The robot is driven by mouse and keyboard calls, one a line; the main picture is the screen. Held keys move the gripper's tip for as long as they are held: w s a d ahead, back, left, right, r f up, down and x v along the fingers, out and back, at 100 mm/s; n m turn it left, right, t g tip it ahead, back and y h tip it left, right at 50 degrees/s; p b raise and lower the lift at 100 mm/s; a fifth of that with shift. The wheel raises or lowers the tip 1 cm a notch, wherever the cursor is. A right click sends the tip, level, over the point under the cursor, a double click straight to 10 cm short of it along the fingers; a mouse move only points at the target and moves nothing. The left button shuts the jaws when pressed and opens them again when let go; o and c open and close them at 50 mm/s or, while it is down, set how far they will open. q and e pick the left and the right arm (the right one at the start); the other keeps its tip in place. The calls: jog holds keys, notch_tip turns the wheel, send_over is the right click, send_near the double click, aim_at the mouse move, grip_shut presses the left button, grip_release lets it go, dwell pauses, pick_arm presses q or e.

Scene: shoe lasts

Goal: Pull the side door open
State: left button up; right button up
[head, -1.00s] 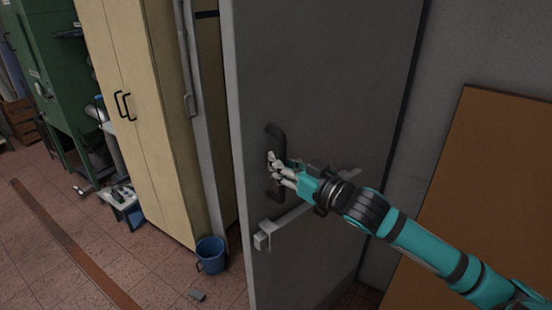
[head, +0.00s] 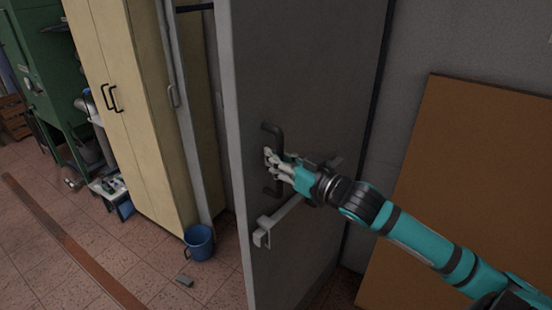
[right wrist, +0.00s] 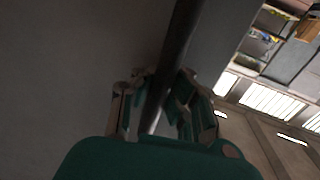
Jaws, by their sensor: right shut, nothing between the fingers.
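The grey side door (head: 300,80) stands ajar in the middle of the head view, its free edge toward the left. Its dark, upright bar handle (head: 271,129) is near that edge, above a pale horizontal latch bar (head: 262,236). My right gripper (head: 269,157) is shut, with its pale fingers at the middle of the handle. In the right wrist view, the dark handle bar (right wrist: 177,50) runs down to between the two fingers of the right gripper (right wrist: 160,92); exact contact is hard to tell. My left gripper is not in view.
A beige cabinet (head: 135,130) stands left of the door, with a blue bucket (head: 200,243) at its foot. A brown board (head: 470,170) leans on the wall at right. Floor at lower left is mostly clear.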

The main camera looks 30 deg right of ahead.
jog(key=o, duration=0.7)
jog(key=shift+s, duration=0.15)
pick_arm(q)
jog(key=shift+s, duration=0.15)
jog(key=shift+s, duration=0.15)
pick_arm(e)
jog(key=shift+f, duration=0.1)
jog(key=v, duration=1.2)
